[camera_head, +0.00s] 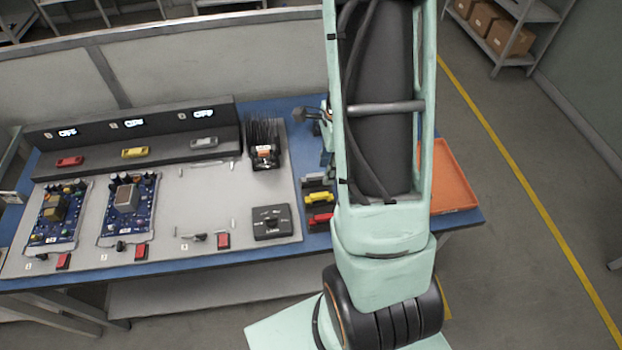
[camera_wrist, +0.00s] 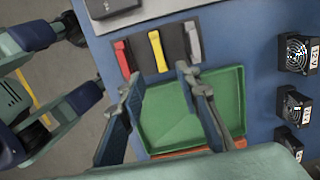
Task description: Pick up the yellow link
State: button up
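The yellow link (camera_wrist: 158,52) lies in a dark holder between a red link (camera_wrist: 124,58) and a grey link (camera_wrist: 193,41) in the wrist view. In the head view the yellow link (camera_head: 319,198) is at the left edge of my arm, partly hidden by it. Another yellow piece (camera_head: 135,152) sits on the rear console. My gripper (camera_wrist: 158,78) is open and empty, its fingers spread on either side of the yellow link's line. Its tips appear just short of the link in the picture; their height above it is unclear.
A green tray (camera_wrist: 232,88) lies below the fingers, with an orange tray (camera_head: 447,165) on the table's right. Several fan units (camera_wrist: 297,53) stand at the right in the wrist view. Circuit boards (camera_head: 128,203) and a dark dial box (camera_head: 271,222) occupy the grey panel.

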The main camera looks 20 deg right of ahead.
send_over(320, 194)
jog(key=f, duration=0.5)
jog(key=shift+s+d+f+b, duration=0.15)
jog(key=shift+s+f+b, duration=0.1)
jog(key=shift+s+b, duration=0.05)
jog(key=shift+w+a+f, duration=0.1)
jog(key=shift+w+f, duration=0.05)
jog(key=shift+f, duration=1.2)
jog(key=shift+w+a+f, duration=0.1)
jog(key=shift+f, duration=1.25)
jog(key=shift+c, duration=0.7)
grip_shut()
